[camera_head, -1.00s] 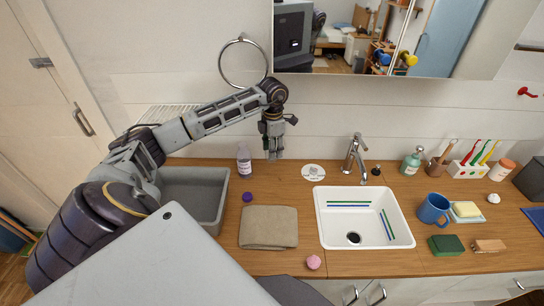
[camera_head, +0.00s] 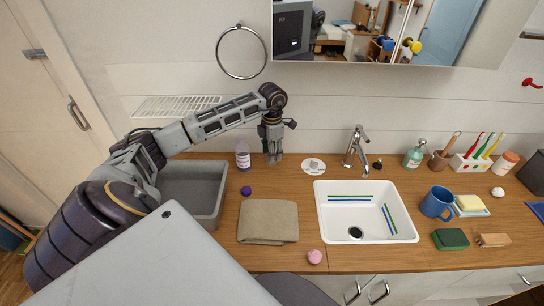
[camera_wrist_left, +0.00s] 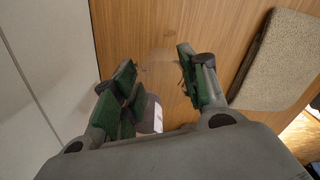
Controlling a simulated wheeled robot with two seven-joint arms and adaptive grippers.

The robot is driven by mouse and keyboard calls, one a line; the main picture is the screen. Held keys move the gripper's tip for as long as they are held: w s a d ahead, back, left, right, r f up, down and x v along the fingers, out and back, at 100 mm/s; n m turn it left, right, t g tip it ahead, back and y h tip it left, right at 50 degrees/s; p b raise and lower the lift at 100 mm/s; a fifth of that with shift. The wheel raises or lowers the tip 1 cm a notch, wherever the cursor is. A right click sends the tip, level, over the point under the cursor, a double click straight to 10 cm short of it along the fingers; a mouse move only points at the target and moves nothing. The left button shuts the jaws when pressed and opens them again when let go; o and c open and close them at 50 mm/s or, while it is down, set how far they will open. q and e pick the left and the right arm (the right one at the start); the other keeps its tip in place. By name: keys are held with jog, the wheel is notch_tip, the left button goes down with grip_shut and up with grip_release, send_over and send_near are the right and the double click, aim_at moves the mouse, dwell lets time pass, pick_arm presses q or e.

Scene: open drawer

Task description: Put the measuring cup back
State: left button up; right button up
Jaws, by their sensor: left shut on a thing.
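My left gripper (camera_head: 274,160) is low over the back of the wooden counter, right of a small clear bottle (camera_head: 243,155) with a white label. In the left wrist view the fingers of this gripper (camera_wrist_left: 160,72) stand apart around a faint, see-through shape (camera_wrist_left: 160,62), which I take to be the measuring cup; its outline is hard to make out. In the head view the cup cannot be told apart from the fingers. The bottle shows partly behind the fingers in the wrist view (camera_wrist_left: 153,114). My right gripper is not in view.
A grey basin (camera_head: 222,205) lies left, a purple ball (camera_head: 246,190) and folded cloth (camera_head: 268,222) in front. A white round disc (camera_head: 314,166), tap (camera_head: 356,150) and sink (camera_head: 345,237) are to the right. A blue mug (camera_head: 437,203) stands farther right.

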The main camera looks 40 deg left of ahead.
pick_arm(q)
jog(key=shift+f, duration=0.25)
jog(key=shift+f+b, duration=0.5)
jog(key=shift+f, duration=0.1)
jog(key=shift+f+b, duration=0.5)
jog(key=shift+f, duration=0.35)
jog(key=shift+f+b, duration=0.45)
jog(key=shift+f, duration=0.5)
jog(key=o, duration=1)
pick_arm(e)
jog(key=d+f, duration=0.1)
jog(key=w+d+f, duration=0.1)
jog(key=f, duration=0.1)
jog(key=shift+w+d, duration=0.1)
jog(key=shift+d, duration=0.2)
